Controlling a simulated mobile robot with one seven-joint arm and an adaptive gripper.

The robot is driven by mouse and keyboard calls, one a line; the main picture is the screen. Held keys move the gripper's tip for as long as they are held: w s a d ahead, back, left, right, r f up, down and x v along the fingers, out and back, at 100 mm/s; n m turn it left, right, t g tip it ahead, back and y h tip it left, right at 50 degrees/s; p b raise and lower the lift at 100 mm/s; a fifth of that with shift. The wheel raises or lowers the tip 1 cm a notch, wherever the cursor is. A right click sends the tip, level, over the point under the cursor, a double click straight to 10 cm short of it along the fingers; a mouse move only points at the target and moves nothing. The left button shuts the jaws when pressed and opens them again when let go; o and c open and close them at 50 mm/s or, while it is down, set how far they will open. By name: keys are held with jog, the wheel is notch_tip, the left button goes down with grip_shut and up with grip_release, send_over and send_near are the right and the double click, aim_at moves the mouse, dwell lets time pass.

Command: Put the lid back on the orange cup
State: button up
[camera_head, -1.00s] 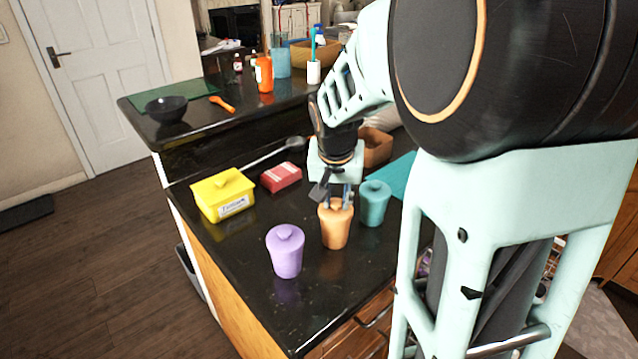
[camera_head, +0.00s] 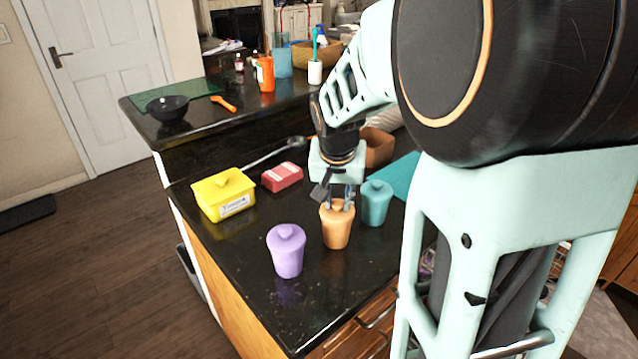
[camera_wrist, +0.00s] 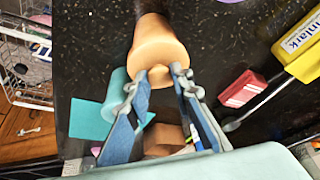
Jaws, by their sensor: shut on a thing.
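The orange cup (camera_head: 336,232) stands upright on the dark counter, between a purple lidded cup (camera_head: 287,254) and a teal lidded cup (camera_head: 375,204). Its orange lid (camera_wrist: 150,53) sits at the cup's top, with a small knob facing my wrist camera. My gripper (camera_head: 341,200) points down over the cup, its fingertips on either side of the knob and shut on the lid. In the wrist view the fingers (camera_wrist: 155,78) flank the knob. The seam between lid and cup is too small to tell whether the lid is fully seated.
A yellow lidded box (camera_head: 222,194) and a red packet (camera_head: 282,177) lie to the left and behind. A ladle (camera_head: 270,152) and a brown container (camera_head: 377,148) are farther back. A teal mat (camera_head: 399,174) lies behind the teal cup. The front counter is clear.

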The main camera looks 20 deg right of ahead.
dwell(0.3)
jog(key=o, duration=0.9)
jog(key=o, duration=0.5)
jog(key=shift+r, duration=0.1)
jog(key=shift+r+p, duration=2.4)
jog(key=shift+r, duration=1.05)
